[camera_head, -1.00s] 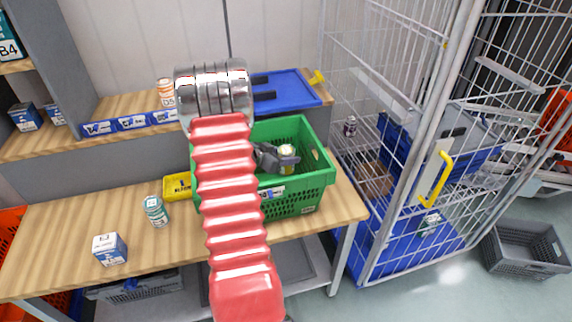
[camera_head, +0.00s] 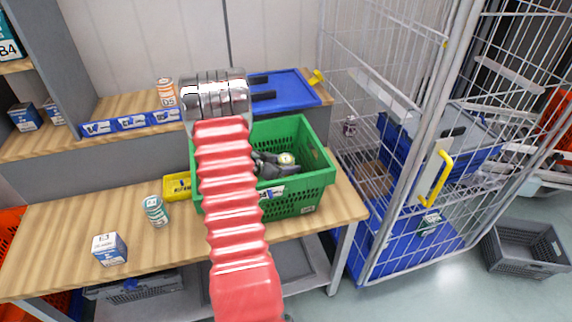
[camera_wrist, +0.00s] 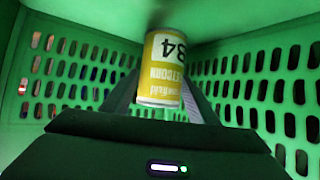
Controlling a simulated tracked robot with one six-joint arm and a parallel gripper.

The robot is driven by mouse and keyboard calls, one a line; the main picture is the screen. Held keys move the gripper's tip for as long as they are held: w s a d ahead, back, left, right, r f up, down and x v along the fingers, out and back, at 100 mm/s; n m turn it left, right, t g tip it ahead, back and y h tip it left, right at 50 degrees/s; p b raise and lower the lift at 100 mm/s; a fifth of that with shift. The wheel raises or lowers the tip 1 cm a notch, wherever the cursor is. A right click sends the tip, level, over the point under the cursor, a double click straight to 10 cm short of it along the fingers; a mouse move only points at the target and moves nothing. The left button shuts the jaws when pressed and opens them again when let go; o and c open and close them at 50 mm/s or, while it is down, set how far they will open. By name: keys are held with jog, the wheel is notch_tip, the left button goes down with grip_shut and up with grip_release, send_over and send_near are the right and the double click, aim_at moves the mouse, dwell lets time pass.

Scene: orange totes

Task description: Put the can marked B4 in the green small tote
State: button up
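The can marked B4 (camera_wrist: 161,72) is yellow and white, with its print upside down in the wrist view. It stands between the two fingers of my gripper (camera_wrist: 160,108), which look shut on it. In the head view the can's top (camera_head: 286,158) shows inside the green tote (camera_head: 318,181), below the rim. My gripper (camera_head: 272,163) reaches into the tote beside the can, partly hidden behind my arm. The tote's perforated walls (camera_wrist: 70,62) surround the can in the wrist view. Whether the can touches the tote floor is not clear.
A yellow bin (camera_head: 177,187) stands left of the tote. A teal-and-white can (camera_head: 156,211) and a blue-and-white box (camera_head: 110,248) stand on the bench's left. A wire cage (camera_head: 400,120) stands close on the right.

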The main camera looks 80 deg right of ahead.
jog(key=shift+w+a+r, duration=0.2)
jog(key=shift+a+r, duration=0.05)
jog(key=shift+r, duration=0.1)
jog(key=v, duration=0.6)
jog(key=shift+w+a, duration=0.1)
jog(key=shift+a, duration=0.2)
jog(key=shift+r, duration=0.1)
dwell(0.6)
